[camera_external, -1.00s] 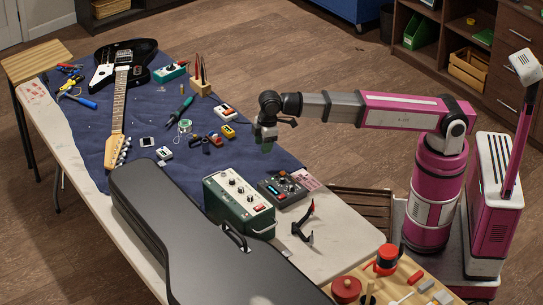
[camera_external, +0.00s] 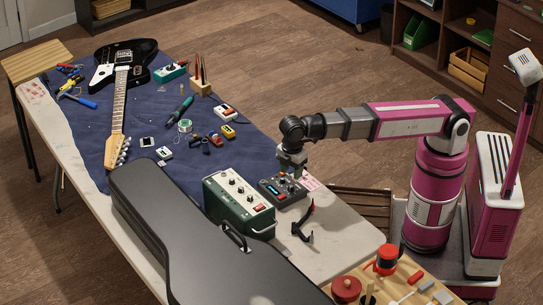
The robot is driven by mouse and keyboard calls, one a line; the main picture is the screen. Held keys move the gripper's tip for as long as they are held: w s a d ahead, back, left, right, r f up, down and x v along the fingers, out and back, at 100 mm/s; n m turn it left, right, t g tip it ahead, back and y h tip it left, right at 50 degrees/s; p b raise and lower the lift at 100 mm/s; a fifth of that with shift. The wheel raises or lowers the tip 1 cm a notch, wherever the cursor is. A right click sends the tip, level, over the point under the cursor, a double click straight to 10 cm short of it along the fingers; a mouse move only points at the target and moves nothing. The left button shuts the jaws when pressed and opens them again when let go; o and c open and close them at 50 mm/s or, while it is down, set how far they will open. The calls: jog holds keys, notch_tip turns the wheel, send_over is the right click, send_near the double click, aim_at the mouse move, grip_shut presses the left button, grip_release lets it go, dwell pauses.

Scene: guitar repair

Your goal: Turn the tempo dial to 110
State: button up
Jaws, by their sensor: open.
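A small dark grey box with knobs and a red display (camera_external: 281,190) lies on the table just right of the green amplifier; it looks like the unit with the tempo dial. Its display reading and dial marks are too small to make out. My gripper (camera_external: 291,172) points down over the far right part of this box, open, with its fingers close to the knobs. Whether the fingers touch or straddle a dial cannot be told, as the gripper covers that part.
A black stand-like tool (camera_external: 303,222) is in front. Small pedals (camera_external: 228,131) and a guitar (camera_external: 120,85) lie on the blue cloth (camera_external: 180,155).

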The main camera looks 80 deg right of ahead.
aim_at(291, 187)
jog(key=shift+f, duration=3.25)
jog(key=shift+c, duration=0.3)
grip_shut()
